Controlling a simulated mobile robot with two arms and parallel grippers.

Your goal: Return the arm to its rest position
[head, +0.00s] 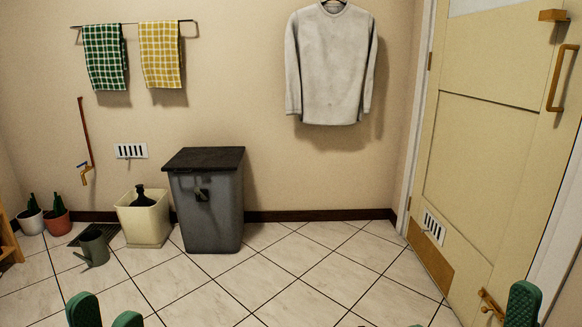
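My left gripper (106,312) shows at the bottom left edge of the head view. Its two green fingertips stand apart with floor visible between them, and nothing is seen held. My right gripper (470,315) is at the bottom right edge. One green finger shows clearly, and only a small green tip of the other shows well to its left, with nothing seen between them. The rest of both grippers and both arms is cut off by the lower edge. No hob is in view.
A grey bin (207,210) and a cream container (145,220) stand by the wall. A watering can (94,248) and potted plants (57,220) are at left. A cream door (487,130) is at right. The middle tiled floor (290,275) is clear.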

